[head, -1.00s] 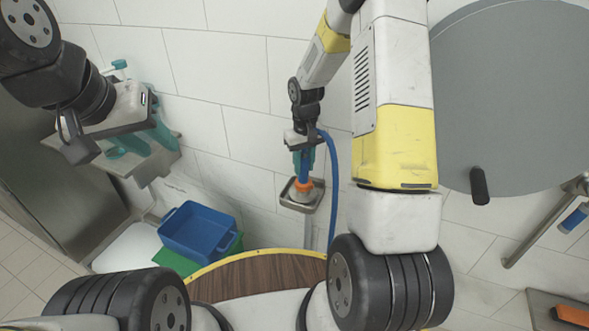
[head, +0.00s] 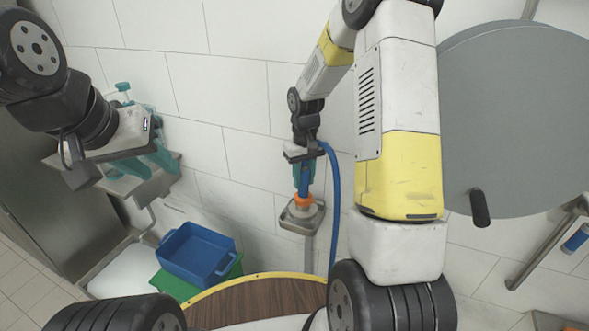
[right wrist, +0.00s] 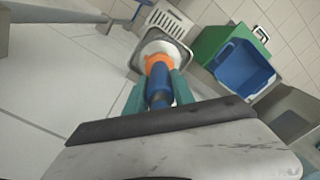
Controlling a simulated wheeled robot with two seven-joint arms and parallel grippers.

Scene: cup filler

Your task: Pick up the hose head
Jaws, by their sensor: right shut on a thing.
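The hose head is a blue handle with an orange collar (head: 303,201) and a pale nozzle end. In the right wrist view its blue body (right wrist: 158,86) runs between my two teal fingers. My right gripper (head: 304,178) is shut on the blue body, just behind the collar. The nozzle end points down at a small metal holder tray (head: 290,224); I cannot tell whether it touches it. The blue hose (head: 335,190) curves down beside the gripper. My left gripper (head: 146,160) is open and empty at the left, its teal fingers apart in front of a metal shelf.
A blue bin (head: 197,253) stands over a green one (head: 178,286) below left of the tray. A large grey disc (head: 515,120) with a black handle is on the right. A wood-topped surface (head: 255,291) lies at the bottom. The tiled wall between the arms is clear.

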